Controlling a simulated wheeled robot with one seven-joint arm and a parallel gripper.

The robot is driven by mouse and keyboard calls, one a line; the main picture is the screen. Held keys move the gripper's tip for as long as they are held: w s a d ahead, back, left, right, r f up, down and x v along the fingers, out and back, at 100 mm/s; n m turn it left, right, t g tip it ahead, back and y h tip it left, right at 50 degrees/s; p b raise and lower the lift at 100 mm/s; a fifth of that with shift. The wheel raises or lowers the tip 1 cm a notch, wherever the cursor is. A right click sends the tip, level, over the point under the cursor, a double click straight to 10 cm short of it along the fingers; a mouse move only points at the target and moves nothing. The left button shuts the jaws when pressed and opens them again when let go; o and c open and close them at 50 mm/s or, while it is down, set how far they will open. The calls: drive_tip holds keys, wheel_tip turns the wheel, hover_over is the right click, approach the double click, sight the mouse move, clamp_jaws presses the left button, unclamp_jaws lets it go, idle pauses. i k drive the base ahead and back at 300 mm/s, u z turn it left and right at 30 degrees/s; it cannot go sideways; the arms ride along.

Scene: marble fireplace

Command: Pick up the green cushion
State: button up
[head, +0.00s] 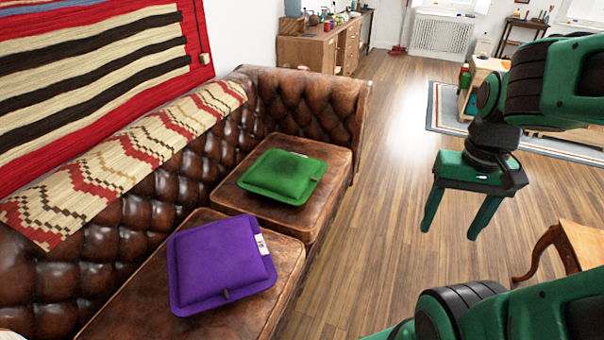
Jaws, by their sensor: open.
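The green cushion (284,176) lies flat on the far seat of the brown leather sofa (325,158). A purple cushion (220,265) lies on the nearer seat, with a white tag on its right side. My gripper (452,230) is at the right, over the wood floor, to the right of the sofa and apart from it. Its two green fingers point down and stand apart, with nothing between them. Nothing hides the green cushion.
A patterned throw (130,160) hangs over the sofa back. The sofa's tufted arm (310,105) rises beyond the green cushion. A wooden table (585,243) stands at the right edge. The wood floor (385,190) between sofa and gripper is clear. A wooden cabinet (318,48) stands at the back.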

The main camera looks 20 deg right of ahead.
sight(282, 176)
drive_tip(key=z, duration=1.25)
drive_tip(key=i, duration=1.85)
drive_tip(key=u, duration=1.65)
